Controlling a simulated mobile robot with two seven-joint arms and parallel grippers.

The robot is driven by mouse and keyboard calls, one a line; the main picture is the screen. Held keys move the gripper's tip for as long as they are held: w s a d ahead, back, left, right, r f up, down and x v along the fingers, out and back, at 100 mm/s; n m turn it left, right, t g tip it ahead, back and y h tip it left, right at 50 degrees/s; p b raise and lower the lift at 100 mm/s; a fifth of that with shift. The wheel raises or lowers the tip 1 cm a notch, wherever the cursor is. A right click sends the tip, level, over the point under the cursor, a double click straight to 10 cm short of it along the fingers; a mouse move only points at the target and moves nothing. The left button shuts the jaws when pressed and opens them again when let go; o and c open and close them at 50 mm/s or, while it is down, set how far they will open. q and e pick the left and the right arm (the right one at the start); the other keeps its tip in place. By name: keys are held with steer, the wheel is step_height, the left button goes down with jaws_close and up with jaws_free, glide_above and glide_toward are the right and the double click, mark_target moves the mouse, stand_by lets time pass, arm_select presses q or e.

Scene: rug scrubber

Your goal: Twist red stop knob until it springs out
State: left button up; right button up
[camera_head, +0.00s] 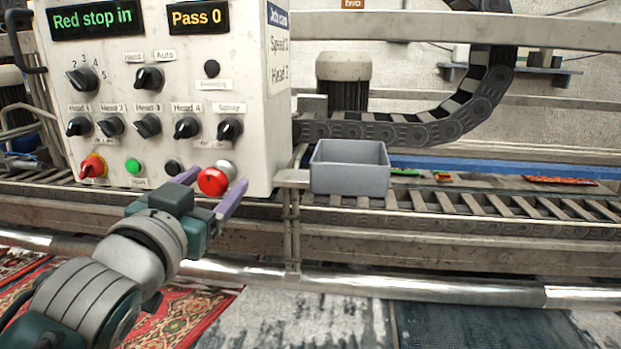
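The red stop knob (212,182) is a round, glossy red button low on the right of the cream control panel (250,100). A green display (93,18) on the panel reads "Red stop in". My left gripper (214,179) reaches up from the lower left with its purple fingers spread. One finger is left of the red knob and the other right of it. A gap shows on both sides of the knob, so the gripper is open and not closed on it. I cannot tell the depth between fingertips and panel. My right gripper is not in view.
A red and yellow rotary switch (93,166), a green button (133,166) and a black button (174,167) sit left of the knob. A grey bin (349,178) stands right of the panel by the roller rail. Rugs lie below the metal pipe (400,287).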

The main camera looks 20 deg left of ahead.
arm_select(q)
jaws_close()
stand_by(0.3)
steer(key=shift+m, duration=0.4)
steer(key=m, duration=0.3)
steer(key=shift+a+m+b, duration=0.1)
steer(key=shift+m+b, duration=0.35)
steer(key=shift+m, duration=1.55)
